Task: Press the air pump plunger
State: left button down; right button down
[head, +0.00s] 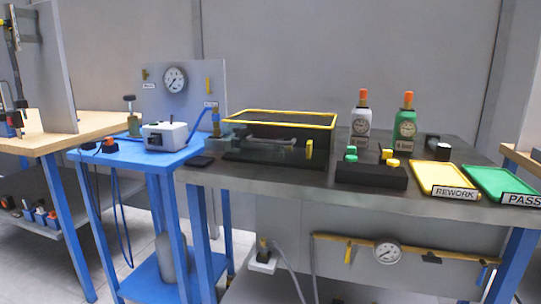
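What looks like the air pump is a small dull-green cylinder (134,126) standing upright at the back left of the blue table. A dark plunger knob (129,98) sits on top of a thin rod, raised above the cylinder. A white box unit (165,136) with a dark front detail stands just to its right. Neither of my grippers shows in the head view, and nothing touches the knob.
The blue table (100,157) holds a gauge panel (205,85) and blue hose. A dark bench (430,205) adjoins on the right, with a yellow-rimmed case (280,113), bottles and trays. A wooden bench (60,140) stands at left. Cables hang below.

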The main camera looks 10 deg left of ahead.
aim_at(130, 99)
jog(key=j+z, duration=0.1)
jog(key=j, duration=1.35)
jog(key=k+j+z, duration=0.1)
jog(key=j, duration=1.4)
